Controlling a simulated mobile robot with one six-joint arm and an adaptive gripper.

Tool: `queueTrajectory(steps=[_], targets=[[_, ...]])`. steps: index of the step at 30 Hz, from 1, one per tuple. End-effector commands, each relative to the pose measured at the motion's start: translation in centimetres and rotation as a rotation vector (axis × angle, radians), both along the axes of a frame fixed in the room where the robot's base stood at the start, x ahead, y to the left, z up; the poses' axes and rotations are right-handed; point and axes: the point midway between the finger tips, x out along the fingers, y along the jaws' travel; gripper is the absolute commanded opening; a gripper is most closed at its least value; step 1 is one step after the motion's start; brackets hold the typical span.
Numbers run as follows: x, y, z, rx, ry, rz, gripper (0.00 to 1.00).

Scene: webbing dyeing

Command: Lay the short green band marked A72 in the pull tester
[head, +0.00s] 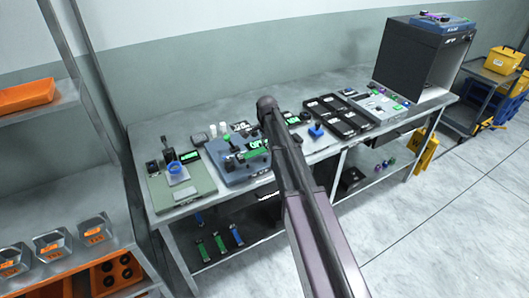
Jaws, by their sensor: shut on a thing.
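A blue-grey bench device (232,175), which looks like the pull tester, stands on the steel table left of my arm. It has a lit green display and dark fittings on top. A short green strip (252,154) shows across its top; I cannot read any mark on it, nor tell whether it is held or lying there. My arm crosses the middle of the view and covers the device's right side. My gripper cannot be made out; it is hidden behind the arm or out of view.
Black trays (335,115) and a dark open-fronted cabinet (405,65) are to the right. Several coloured strips (219,244) lie on the lower shelf. A rack with metal bins (52,245) is at left.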

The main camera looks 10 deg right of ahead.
Motion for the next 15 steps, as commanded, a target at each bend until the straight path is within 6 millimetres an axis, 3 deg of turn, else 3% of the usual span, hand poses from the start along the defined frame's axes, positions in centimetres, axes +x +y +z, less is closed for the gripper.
queueTrajectory(steps=[8,15], targets=[[0.0,0.1,0.0,0.000,0.000,0.000,0.08],[1.4,0.5,-0.6,0.000,0.000,0.001,0.08]])
